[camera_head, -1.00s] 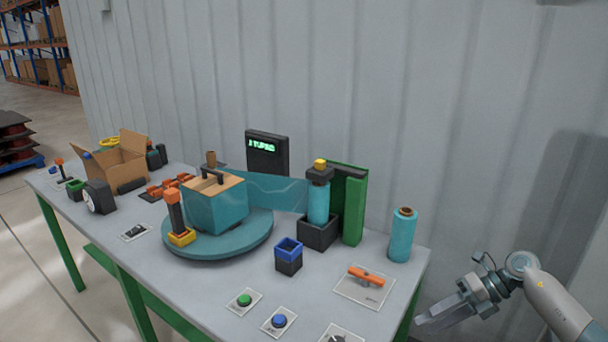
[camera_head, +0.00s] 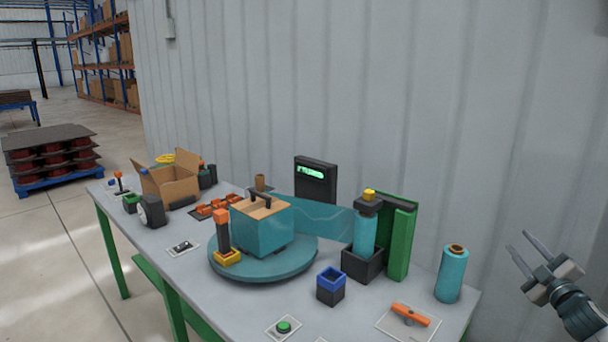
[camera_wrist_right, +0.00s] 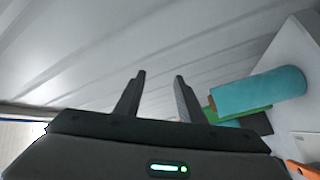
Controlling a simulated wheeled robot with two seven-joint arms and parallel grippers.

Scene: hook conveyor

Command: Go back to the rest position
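My right gripper (camera_head: 522,252) is at the right edge of the head view, beyond the table's right end, apart from everything on it. Its two fingers are spread with nothing between them. The right wrist view shows the same open fingers (camera_wrist_right: 160,98) against the pale wall. My left gripper is in neither view.
The table (camera_head: 215,299) stands along the corrugated wall. A teal roll (camera_head: 451,276) is nearest my right gripper, at the table's right end. An open carton (camera_head: 171,184) is far left.

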